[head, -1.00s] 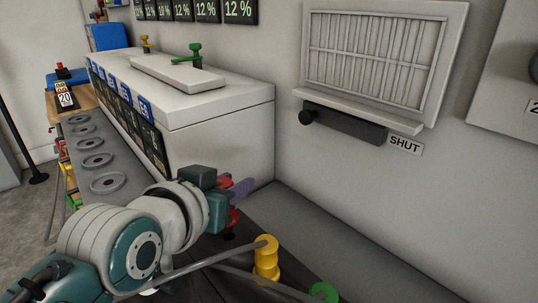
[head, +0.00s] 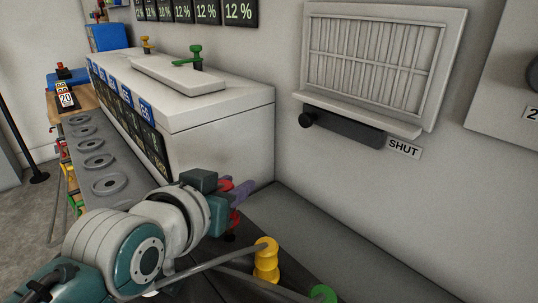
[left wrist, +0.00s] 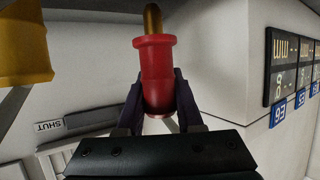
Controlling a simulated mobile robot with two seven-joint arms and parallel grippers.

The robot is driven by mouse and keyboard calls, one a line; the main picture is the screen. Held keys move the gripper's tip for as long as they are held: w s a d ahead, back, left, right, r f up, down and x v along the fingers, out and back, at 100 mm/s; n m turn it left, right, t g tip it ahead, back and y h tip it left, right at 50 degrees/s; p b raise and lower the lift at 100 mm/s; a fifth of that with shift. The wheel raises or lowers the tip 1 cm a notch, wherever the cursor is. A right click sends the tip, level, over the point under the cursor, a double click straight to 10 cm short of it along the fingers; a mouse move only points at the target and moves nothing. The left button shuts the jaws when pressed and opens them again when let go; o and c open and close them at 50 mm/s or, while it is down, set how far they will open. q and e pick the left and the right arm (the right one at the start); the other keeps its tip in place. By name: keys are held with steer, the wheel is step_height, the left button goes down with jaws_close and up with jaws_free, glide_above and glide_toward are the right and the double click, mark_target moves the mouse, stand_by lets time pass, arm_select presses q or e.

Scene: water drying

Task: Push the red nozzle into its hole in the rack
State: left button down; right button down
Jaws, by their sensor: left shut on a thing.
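My left gripper (head: 240,191) is shut on the red nozzle (head: 235,218), which is partly hidden behind the gripper in the head view. In the left wrist view the red nozzle (left wrist: 156,75) sits between the dark fingers of the left gripper (left wrist: 158,108). My right gripper is not in view.
A yellow nozzle (head: 266,262) stands close on the right, by grey bars; it also shows in the left wrist view (left wrist: 24,45). A green one (head: 323,293) is at the bottom edge. A white cabinet (head: 225,115) stands behind. A shut vent (head: 375,65) is on the wall.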

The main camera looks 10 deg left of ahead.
arm_select(q)
steer(key=shift+f, duration=0.15)
steer(key=shift+f+b, duration=0.3)
steer(key=shift+b, duration=0.1)
steer(key=shift+f+b, duration=1.2)
steer(key=shift+f, duration=0.35)
steer(key=shift+c, duration=2.4)
jaws_free()
step_height(320, 180, up, 20)
steer(key=p, duration=0.6)
